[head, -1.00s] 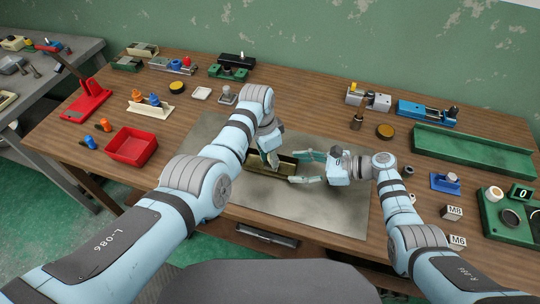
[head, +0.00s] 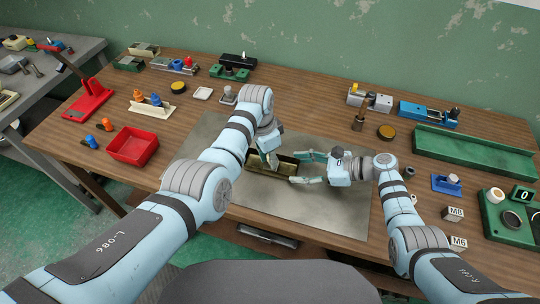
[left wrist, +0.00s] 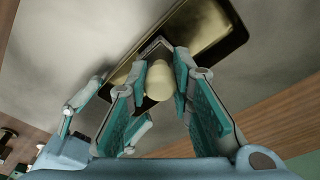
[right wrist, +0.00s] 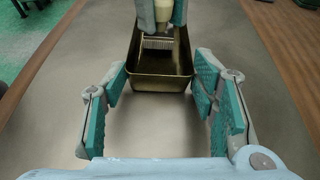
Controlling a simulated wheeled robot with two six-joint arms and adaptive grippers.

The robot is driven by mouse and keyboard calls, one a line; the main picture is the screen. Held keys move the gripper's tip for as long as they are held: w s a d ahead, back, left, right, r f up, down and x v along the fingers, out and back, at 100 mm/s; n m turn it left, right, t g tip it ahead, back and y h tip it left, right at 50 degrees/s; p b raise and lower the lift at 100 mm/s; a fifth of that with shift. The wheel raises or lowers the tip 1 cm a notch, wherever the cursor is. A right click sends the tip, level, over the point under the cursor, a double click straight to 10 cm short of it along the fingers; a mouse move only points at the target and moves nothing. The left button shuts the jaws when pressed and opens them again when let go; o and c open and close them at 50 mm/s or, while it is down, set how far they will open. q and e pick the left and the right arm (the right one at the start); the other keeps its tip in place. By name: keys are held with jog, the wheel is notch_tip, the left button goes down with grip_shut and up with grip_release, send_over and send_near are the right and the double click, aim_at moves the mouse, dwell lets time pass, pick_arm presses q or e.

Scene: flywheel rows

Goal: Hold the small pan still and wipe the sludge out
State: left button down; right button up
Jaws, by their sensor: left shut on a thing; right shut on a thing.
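The small brassy pan (head: 286,166) lies on a grey mat in mid table. My right gripper (right wrist: 158,88) has its fingers on both sides of the pan's near end in the right wrist view and is shut on it. My left gripper (head: 269,161) is shut on a wiper with a cream handle (left wrist: 160,82). The wiper's ribbed or bristled head (right wrist: 158,43) is down inside the pan, toward its far end. The pan's inside (left wrist: 205,25) looks dull yellow-brown; I cannot tell sludge from bare metal. My left gripper hides part of the pan in the head view.
The grey mat (head: 330,205) is clear around the pan. A red bin (head: 132,147) stands to the left, a long green tray (head: 472,152) to the right.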

pick_arm(q)
jog(key=shift+w, duration=0.15)
jog(key=shift+r, duration=0.35)
notch_tip(320, 180, up, 6)
jog(key=shift+r, duration=0.2)
pick_arm(e)
jog(key=o, duration=1)
